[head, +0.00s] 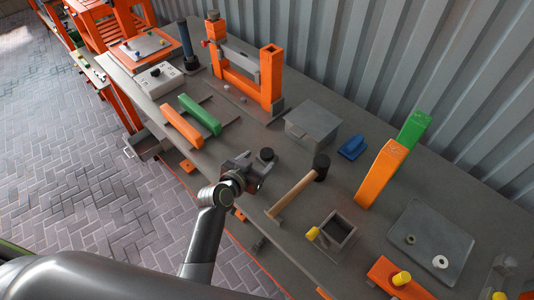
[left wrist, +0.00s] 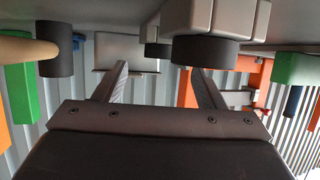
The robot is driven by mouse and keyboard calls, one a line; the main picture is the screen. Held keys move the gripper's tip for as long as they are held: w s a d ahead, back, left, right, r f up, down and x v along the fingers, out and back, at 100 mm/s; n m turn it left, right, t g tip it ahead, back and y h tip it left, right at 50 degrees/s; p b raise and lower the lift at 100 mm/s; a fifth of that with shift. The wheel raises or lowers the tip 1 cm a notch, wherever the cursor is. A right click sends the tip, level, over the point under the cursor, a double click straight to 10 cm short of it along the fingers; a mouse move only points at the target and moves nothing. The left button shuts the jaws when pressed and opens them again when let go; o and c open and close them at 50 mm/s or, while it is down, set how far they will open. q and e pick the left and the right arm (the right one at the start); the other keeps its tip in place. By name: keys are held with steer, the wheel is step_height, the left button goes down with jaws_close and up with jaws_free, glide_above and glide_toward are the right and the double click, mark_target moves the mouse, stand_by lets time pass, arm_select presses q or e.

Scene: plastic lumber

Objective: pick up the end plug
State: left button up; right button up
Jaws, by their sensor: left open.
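I take the end plug to be a grey ribbed piece with a black round cap (left wrist: 205,52), close in front of my left gripper in the left wrist view, which is upside down. A smaller black-capped piece (left wrist: 157,50) shows farther back. In the head view a black round piece (head: 266,155) lies on the bench just beyond my left gripper (head: 258,170); I cannot tell which of the two it is. The left gripper's fingers (left wrist: 162,82) are apart, with nothing held between them. My right gripper is not in view.
A hammer (head: 298,190) lies right of the gripper. A grey metal box (head: 312,122) stands behind it. Green (head: 200,114) and orange (head: 181,127) handled pieces lie to the left. An open square container (head: 337,232) stands front right, near the bench (head: 225,150) edge.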

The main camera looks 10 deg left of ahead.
mark_target(267, 153)
arm_select(q)
steer(key=shift+p+x, duration=0.55)
steer(key=shift+x, duration=1.65)
steer(key=shift+r, duration=0.15)
steer(key=shift+c, duration=0.4)
steer(key=shift+w, duration=0.1)
steer(key=c, duration=1)
